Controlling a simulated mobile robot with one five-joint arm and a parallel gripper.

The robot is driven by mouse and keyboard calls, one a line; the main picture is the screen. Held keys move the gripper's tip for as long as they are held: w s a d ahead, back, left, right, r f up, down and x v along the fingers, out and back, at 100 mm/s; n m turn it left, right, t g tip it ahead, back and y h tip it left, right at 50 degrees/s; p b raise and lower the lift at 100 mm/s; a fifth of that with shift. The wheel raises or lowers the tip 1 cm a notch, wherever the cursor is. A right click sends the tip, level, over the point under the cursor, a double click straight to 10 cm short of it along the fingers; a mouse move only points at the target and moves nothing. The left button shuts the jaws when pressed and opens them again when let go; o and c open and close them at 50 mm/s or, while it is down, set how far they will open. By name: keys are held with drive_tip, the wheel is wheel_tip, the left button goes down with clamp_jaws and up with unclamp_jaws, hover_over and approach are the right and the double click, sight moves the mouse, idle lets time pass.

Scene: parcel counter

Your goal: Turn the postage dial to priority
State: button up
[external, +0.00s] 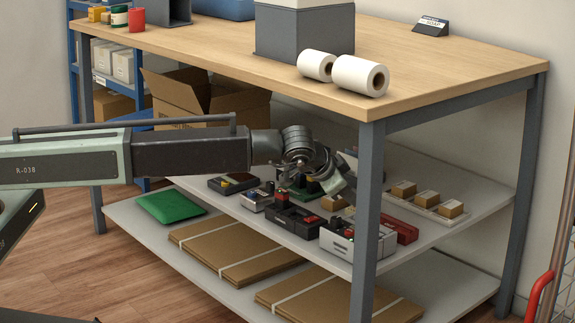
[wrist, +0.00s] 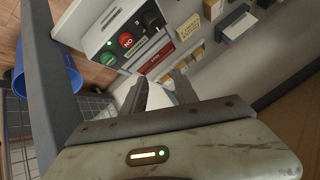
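In the wrist view a pale control box (wrist: 92,38) has a green round button or light, a red round one and a black knob (wrist: 152,18) in a row at the top. The black knob may be the postage dial; I cannot read its setting or a priority mark. My gripper (wrist: 160,90) is below the box in this view, its two dark fingers apart with pale surface between them, and it touches no knob. In the external view my gripper (external: 338,182) hangs over the middle shelf (external: 215,195), under the tabletop, above several small devices; its fingertips are hard to make out there.
A table leg (external: 368,220) stands close beside my gripper. The tabletop (external: 230,60) is above it, with two white paper rolls (external: 345,73). Flat cartons (external: 230,250) lie below.

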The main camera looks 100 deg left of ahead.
sight(343, 223)
drive_tip(key=s+a+n+t+y+b, duration=0.2)
drive_tip(key=s+n+y+b, duration=0.35)
drive_tip(key=n+b, duration=0.35)
drive_tip(key=s+d+f+m+t+y+b, duration=0.15)
drive_tip(key=d+f+b, duration=0.35)
drive_tip(key=f+b, duration=0.85)
drive_tip(key=shift+t, duration=0.25)
drive_tip(key=w+a+r+b, duration=0.1)
drive_tip(key=w+a, duration=0.1)
drive_tip(key=a, duration=0.1)
drive_tip(key=w+a+r+b, duration=0.1)
drive_tip(key=w+a, duration=0.1)
drive_tip(key=a, duration=0.1)
drive_tip(key=w+a+r+b, duration=0.1)
drive_tip(key=w+a+r, duration=0.1)
drive_tip(key=a, duration=0.1)
drive_tip(key=shift+a, duration=0.35)
clamp_jaws()
